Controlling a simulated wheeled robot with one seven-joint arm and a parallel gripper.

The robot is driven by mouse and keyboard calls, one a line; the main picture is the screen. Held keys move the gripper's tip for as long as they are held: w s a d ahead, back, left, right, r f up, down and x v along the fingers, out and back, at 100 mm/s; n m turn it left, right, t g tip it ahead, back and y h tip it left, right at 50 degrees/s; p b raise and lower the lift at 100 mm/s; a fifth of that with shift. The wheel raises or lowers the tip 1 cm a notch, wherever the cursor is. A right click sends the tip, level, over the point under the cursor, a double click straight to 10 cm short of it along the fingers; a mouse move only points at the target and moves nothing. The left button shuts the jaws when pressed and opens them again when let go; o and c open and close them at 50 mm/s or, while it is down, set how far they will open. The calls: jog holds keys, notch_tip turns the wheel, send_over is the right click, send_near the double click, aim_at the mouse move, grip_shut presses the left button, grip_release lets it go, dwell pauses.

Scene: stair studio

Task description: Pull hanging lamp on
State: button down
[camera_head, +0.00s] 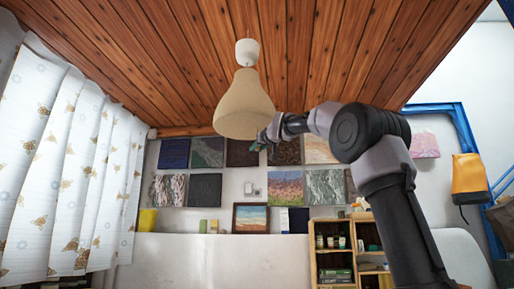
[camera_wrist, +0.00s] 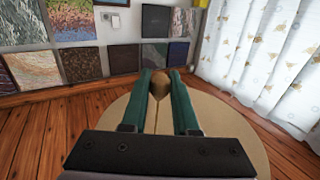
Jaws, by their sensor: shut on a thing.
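A hanging lamp (camera_head: 245,108) with a beige bell-shaped shade hangs from a white mount on the wooden ceiling. I see no bright glow from it. My gripper (camera_head: 259,143) is at the lower right rim of the shade, small in the head view. In the wrist view, which is upside down, the lamp (camera_wrist: 115,112) shows as a wide beige disc behind my gripper (camera_wrist: 160,80). Its two green fingers are shut on a small brown rounded piece (camera_wrist: 159,86) at the lamp.
White patterned curtains (camera_head: 70,165) hang at the left. Several pictures cover the back wall. A wooden shelf (camera_head: 313,262) stands low behind my arm. The air left of the hanging lamp is free.

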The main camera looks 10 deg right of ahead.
jog(key=shift+f, duration=0.9)
jog(key=c, duration=0.6)
grip_release()
jog(key=shift+o, duration=0.2)
jog(key=shift+s, duration=0.1)
jog(key=v, duration=0.9)
